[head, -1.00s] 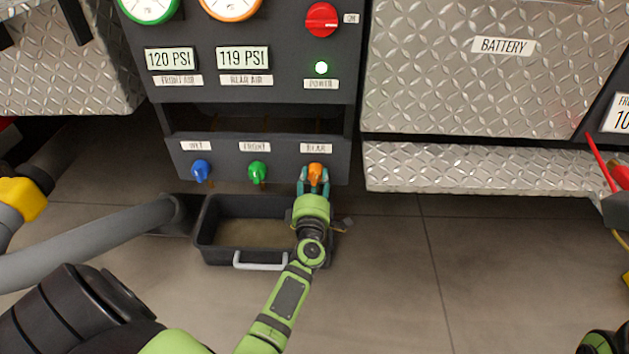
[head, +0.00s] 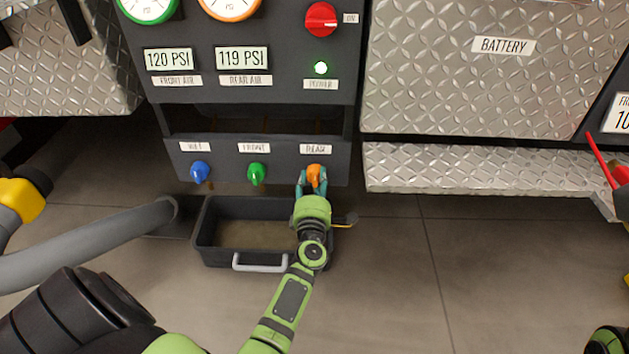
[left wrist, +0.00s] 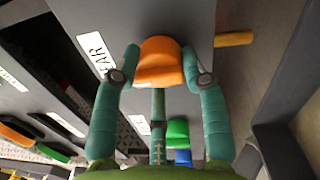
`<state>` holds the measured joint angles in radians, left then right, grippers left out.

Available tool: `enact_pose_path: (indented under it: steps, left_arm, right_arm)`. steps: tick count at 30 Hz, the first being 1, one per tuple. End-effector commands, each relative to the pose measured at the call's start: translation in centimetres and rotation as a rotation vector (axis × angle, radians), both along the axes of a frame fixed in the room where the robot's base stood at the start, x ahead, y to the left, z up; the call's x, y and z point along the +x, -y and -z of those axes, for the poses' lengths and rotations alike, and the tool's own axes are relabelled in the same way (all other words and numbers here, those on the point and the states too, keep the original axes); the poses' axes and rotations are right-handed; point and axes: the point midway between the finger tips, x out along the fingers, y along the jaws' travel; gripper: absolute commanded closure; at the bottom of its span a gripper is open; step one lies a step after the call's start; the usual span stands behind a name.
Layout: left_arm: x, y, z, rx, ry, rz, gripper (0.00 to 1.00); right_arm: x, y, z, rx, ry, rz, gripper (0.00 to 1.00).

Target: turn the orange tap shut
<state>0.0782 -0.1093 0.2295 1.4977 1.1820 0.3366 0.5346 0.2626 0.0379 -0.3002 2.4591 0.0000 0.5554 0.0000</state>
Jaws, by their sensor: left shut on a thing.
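The orange tap (head: 315,174) is on the lower dark panel under the label REAR, right of the green tap (head: 257,172) and blue tap (head: 200,171). My left gripper (head: 313,187) reaches up to it from below and is shut on its handle. In the left wrist view the orange tap (left wrist: 158,62) sits between the two teal fingers of my left gripper (left wrist: 163,68). An orange-yellow stub (left wrist: 234,39) sticks out beyond the right finger. The tap's far side is hidden. At the lower right corner of the head view a green and black part shows, too little to tell the right gripper.
A black tray (head: 225,262) with a grey handle and brownish liquid stands on the floor below the taps. A thick grey hose (head: 90,242) lies to its left. A diamond-plate step (head: 470,170) juts out at the right. The floor at right is clear.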

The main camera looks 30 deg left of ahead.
Motion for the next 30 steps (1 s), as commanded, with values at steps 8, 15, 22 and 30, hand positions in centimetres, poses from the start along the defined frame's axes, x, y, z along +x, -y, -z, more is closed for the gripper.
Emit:
enact_pose_path:
  steps: [8, 15, 22, 30]
  left_arm:
    - [-0.2, -0.6, 0.0, 0.001, 0.002, -0.013, 0.34]
    - [-0.4, -0.2, 0.1, 0.000, -0.001, -0.009, 0.34]
    - [-3.3, 1.5, 0.4, 0.000, -0.002, -0.010, 0.34]
    - [-6.3, 3.2, 0.5, 0.000, 0.000, -0.013, 0.34]
  right_arm:
    - [0.0, 0.0, 0.0, 0.001, -0.002, 0.000, 0.60]
    - [0.1, 0.1, 0.2, 0.004, -0.008, 0.000, 0.60]
    - [0.1, 0.0, 0.2, 0.002, -0.007, 0.000, 0.60]
    - [0.1, 0.0, 0.1, 0.001, -0.005, 0.000, 0.60]
